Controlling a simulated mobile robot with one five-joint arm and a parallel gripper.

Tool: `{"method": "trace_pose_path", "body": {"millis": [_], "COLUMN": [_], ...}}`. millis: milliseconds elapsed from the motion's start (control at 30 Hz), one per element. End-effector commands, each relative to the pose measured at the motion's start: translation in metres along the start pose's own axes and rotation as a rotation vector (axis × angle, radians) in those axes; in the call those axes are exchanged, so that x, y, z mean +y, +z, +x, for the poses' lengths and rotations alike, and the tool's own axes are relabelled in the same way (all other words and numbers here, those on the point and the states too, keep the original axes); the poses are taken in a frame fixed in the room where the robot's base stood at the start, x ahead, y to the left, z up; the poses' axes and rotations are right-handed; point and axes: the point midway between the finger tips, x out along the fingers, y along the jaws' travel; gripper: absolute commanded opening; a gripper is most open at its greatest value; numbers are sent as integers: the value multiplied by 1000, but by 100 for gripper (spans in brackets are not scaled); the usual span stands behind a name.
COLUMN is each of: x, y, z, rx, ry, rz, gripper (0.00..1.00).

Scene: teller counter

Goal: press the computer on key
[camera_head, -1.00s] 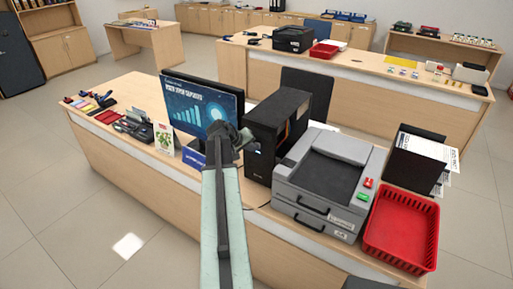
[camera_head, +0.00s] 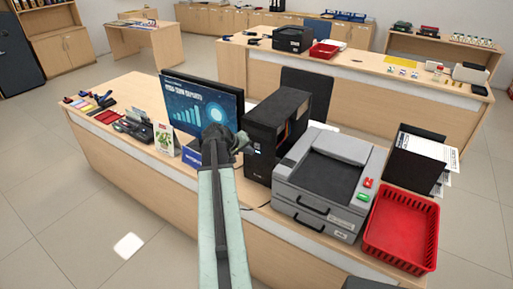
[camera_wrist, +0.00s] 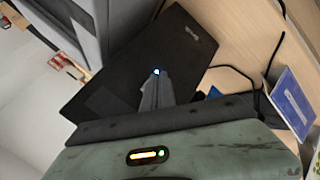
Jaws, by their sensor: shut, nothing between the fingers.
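The black computer tower (camera_head: 286,116) stands on the near counter, right of the monitor (camera_head: 200,106). In the wrist view the tower's dark front (camera_wrist: 125,75) fills the upper middle. A small glowing blue-white key (camera_wrist: 156,71) sits on that front. My gripper (camera_wrist: 156,74) is shut and empty, its tips pointing at the lit key and overlapping its lower edge in the picture. I cannot tell whether they touch it. In the head view my gripper (camera_head: 245,141) is just left of the tower's front.
A grey printer-like machine (camera_head: 318,188) stands right of the tower, with a red basket (camera_head: 402,229) beyond it. A small stand-up leaflet (camera_head: 164,140) is left of the monitor's base.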

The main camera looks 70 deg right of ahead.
Motion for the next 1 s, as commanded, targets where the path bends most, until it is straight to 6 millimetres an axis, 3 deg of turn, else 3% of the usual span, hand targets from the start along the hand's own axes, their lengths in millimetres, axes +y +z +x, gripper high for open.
{"method": "trace_pose_path", "body": {"millis": [433,1000], "x": [-22,-22], "y": [23,22], "z": [-30,-31], "rx": [0,0], "ry": [-1,0], "rz": [0,0], "gripper": [0,0]}}
